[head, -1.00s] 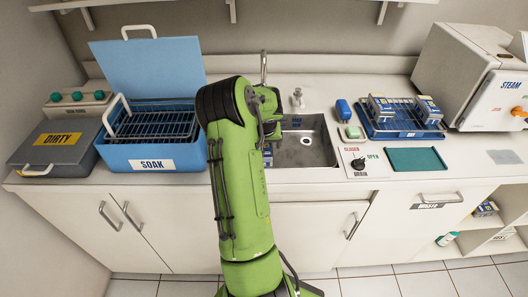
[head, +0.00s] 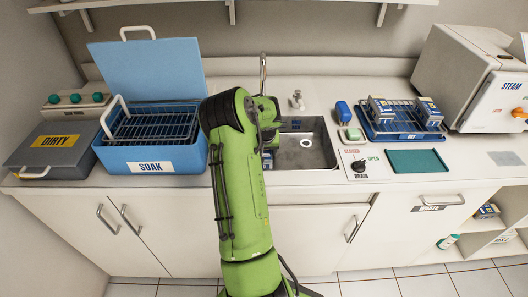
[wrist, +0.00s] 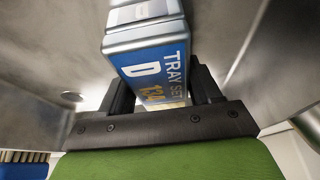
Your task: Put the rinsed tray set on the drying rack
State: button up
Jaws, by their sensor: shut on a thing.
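In the wrist view, my gripper (wrist: 163,88) is shut on a blue and silver box marked TRAY SET D (wrist: 148,48), one finger on each side. Bare metal sink walls surround it. In the head view, a blue edge of the box (head: 268,158) shows inside the sink, just right of my arm; my arm hides the jaws and most of the box there. The drying rack (head: 378,135), a blue tray with wire slots, stands on the counter right of the sink. It bears a box (head: 380,109) at its left and another (head: 429,112) at its right, with a gap between.
A blue bottle (head: 343,110), a drain switch plate (head: 359,163) and a green mat (head: 417,160) lie between sink and steam sterilizer (head: 487,85). The open SOAK bin (head: 185,160) stands left.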

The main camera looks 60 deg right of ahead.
notch_tip(320, 180, up, 10)
jog(key=shift+r+p, duration=0.1)
jog(key=shift+p, duration=1.1)
